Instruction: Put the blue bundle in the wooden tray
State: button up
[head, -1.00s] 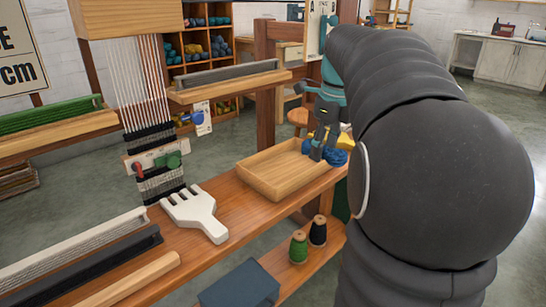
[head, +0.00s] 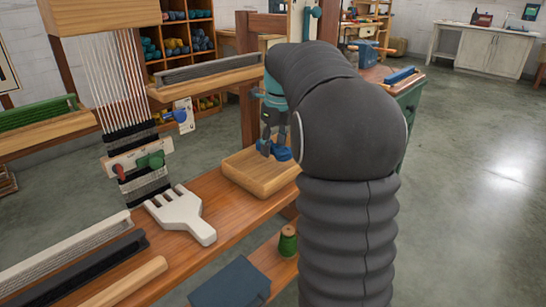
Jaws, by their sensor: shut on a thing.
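The wooden tray (head: 243,181) is a shallow, light-wood box on the bench, partly hidden on its right by my arm. My gripper (head: 272,142) is above the tray's far part, pointing down. It is shut on the blue bundle (head: 281,154), which shows at and around the fingertips. The bundle appears to be over the tray; its exact height above the tray floor is hard to tell.
A white comb-like beater (head: 183,214) lies on the bench left of the tray. The loom's threads (head: 125,90) hang behind it. A green spool (head: 287,243) and a dark blue box (head: 231,285) sit on the lower shelf. My arm hides the bench to the right.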

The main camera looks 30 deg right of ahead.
aim_at(274, 157)
jog(key=shift+f, duration=1.9)
jog(key=shift+f, duration=0.15)
jog(key=o, duration=0.9)
jog(key=shift+o, duration=0.2)
